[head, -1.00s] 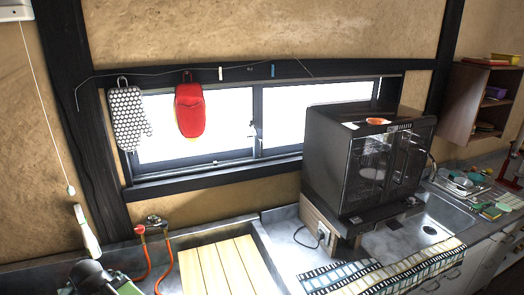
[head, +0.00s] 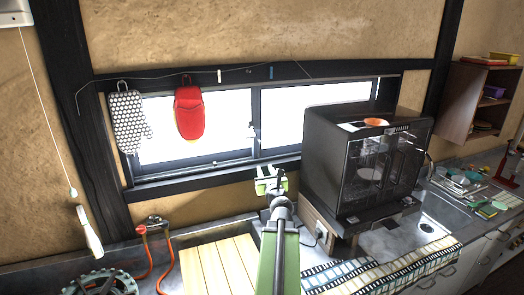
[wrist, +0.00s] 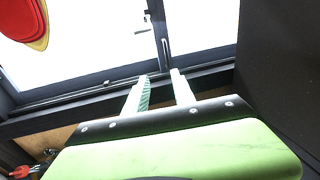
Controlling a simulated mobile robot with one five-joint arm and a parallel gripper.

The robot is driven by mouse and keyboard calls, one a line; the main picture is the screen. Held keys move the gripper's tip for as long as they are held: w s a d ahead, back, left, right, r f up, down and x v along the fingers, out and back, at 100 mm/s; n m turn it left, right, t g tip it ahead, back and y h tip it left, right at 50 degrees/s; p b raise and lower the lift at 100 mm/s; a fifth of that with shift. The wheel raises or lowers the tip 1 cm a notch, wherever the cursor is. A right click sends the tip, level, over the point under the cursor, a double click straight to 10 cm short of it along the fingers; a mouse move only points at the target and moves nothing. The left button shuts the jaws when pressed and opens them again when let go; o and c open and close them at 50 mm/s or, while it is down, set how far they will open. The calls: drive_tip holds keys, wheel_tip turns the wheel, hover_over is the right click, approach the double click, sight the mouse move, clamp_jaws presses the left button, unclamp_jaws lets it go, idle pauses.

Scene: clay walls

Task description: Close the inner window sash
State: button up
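The window (head: 205,155) has dark-framed sashes with bright white panes, above the counter. Upright frame bars (head: 257,120) meet near its middle, with a small latch (head: 251,131) on them. In the wrist view, the dark uprights (wrist: 160,30) and a small handle (wrist: 143,30) show ahead of the fingers. I cannot tell which sash is the inner one or how far it stands open. My gripper (head: 271,178) is in front of the lower window frame, below the uprights. In the wrist view its two pale green fingers (wrist: 160,80) are apart with nothing between them.
A black oven-like appliance (head: 350,165) stands close to the right of my gripper. A dotted mitt (head: 130,118) and a red mitt (head: 188,112) hang before the left pane. Slatted boards (head: 218,265), a red hose (head: 168,262) and patterned cloths (head: 370,272) lie below.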

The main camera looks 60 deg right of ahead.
sight(260, 149)
drive_tip(key=shift+m+g, duration=0.3)
drive_tip(key=shift+m, duration=0.1)
drive_tip(key=x, duration=1.1)
drive_tip(key=s+d+x, duration=0.1)
drive_tip(key=x, duration=0.5)
drive_tip(key=shift+w+d+r, duration=0.1)
drive_tip(key=shift+r, duration=0.25)
drive_tip(key=shift+c, duration=0.2)
clamp_jaws()
